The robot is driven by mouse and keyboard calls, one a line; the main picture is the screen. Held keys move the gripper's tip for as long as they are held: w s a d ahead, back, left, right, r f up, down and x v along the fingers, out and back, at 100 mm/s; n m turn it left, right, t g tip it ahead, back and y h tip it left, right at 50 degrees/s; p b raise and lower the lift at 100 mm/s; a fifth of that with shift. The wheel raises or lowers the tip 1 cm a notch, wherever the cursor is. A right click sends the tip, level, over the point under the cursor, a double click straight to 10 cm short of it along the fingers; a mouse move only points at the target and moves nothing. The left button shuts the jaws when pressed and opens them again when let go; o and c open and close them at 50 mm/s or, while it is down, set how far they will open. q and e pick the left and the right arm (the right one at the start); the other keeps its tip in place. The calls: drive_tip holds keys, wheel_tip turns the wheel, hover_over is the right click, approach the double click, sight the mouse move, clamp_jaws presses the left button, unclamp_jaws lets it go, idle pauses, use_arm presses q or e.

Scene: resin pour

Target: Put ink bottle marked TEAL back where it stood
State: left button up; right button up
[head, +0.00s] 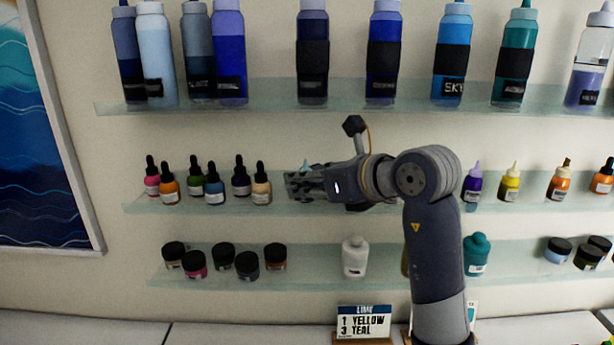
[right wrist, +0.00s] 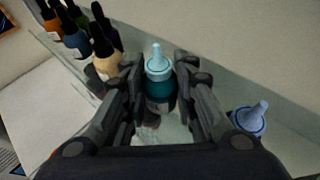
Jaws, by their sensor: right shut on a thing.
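The teal ink bottle (right wrist: 158,92), with a pale blue nozzle cap, is between the fingers of my right gripper (right wrist: 160,82) in the right wrist view. The gripper is shut on it and the bottle looks upright. In the head view my right gripper (head: 303,184) is at the middle glass shelf (head: 150,207), just right of the dropper bottles. Only the bottle's pale tip (head: 306,167) shows there; the fingers hide the rest. I cannot read its label or tell whether its base touches the shelf. My left gripper is not in view.
A cream dropper bottle (head: 261,186) stands close left of the gripper. A blue-capped bottle (right wrist: 248,120) stands to its right in the wrist view. Purple (head: 473,183) and yellow (head: 509,184) bottles stand right of my arm. Large bottles fill the upper shelf (head: 270,92); jars stand below.

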drive_tip(key=shift+f, duration=0.25)
drive_tip(key=o, duration=0.8)
drive_tip(key=shift+r, duration=0.1)
drive_tip(key=shift+c, duration=0.2)
drive_tip(key=shift+r, duration=0.1)
drive_tip(key=shift+d+r, duration=0.1)
drive_tip(key=b+v, duration=0.3)
drive_tip(key=v, duration=0.8)
drive_tip(key=shift+s+d+r, duration=0.15)
drive_tip(key=shift+s+r, duration=0.05)
drive_tip(key=shift+s, duration=0.15)
